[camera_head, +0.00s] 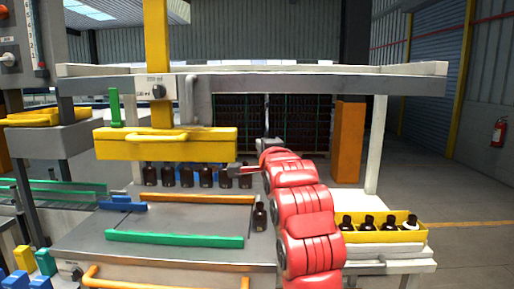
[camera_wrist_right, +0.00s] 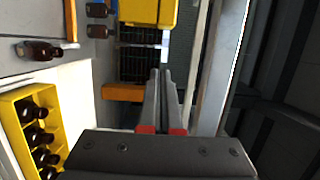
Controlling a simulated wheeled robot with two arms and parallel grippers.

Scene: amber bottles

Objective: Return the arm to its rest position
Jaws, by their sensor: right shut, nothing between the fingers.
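My red right arm rises from the lower middle in the head view. My right gripper (camera_head: 238,171) points left at its end, near the right end of a row of amber bottles (camera_head: 205,177) under a yellow machine head (camera_head: 165,143). The wrist view shows the gripper's grey fingers (camera_wrist_right: 160,75) together, with nothing between them. One amber bottle (camera_head: 259,215) stands apart on the grey worktable (camera_head: 185,215), left of my arm; it also shows in the wrist view (camera_wrist_right: 38,50). My left gripper is not in view.
A yellow crate (camera_head: 380,238) with several amber bottles stands right of my arm. An orange rail (camera_head: 197,199) and a green rail (camera_head: 174,240) cross the worktable. An overhead frame (camera_head: 310,84) spans the station. Open floor lies at the far right.

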